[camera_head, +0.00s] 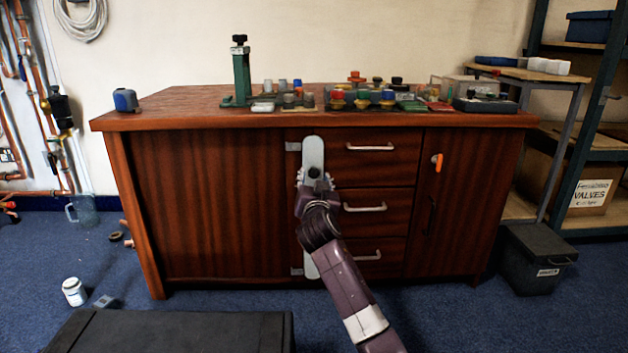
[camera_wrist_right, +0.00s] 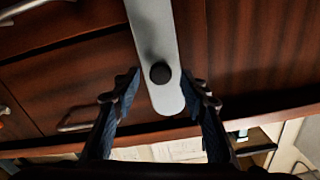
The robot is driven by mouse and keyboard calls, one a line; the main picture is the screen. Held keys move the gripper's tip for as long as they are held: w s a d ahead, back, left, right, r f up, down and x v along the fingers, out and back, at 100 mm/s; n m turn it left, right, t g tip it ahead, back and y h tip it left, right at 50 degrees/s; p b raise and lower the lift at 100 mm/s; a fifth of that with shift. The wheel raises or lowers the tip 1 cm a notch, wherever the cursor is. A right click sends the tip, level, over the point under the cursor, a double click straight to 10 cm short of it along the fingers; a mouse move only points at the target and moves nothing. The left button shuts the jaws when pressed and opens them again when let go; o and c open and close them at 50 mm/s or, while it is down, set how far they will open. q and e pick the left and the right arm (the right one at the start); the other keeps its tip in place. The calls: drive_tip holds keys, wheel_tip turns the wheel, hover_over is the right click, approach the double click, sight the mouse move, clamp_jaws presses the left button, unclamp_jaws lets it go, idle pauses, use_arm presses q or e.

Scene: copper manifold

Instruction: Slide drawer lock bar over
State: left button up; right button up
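The drawer lock bar (camera_head: 313,150) is a long silver plate with rounded ends. It stands upright over the left end of the drawer column (camera_head: 375,170). Its black knob (camera_head: 314,172) is near the top, and the knob also shows in the right wrist view (camera_wrist_right: 160,73). My right gripper (camera_head: 316,178) is at the bar's upper part. In the right wrist view its fingers (camera_wrist_right: 162,88) are spread, one on each side of the bar by the knob. I cannot tell whether they touch it. My arm hides the bar's middle. My left gripper is not in view.
Small metal brackets (camera_head: 293,146) sit left of the bar. The drawers have silver handles (camera_head: 370,147). An orange-handled key or latch (camera_head: 437,161) is on the right door. The bench top (camera_head: 190,105) holds a green press (camera_head: 241,72) and several small parts. A black case (camera_head: 170,335) lies in front.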

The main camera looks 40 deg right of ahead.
drive_tip(key=shift+b+x, duration=0.4)
drive_tip(key=shift+x, duration=0.85)
drive_tip(key=shift+r, duration=0.1)
clamp_jaws()
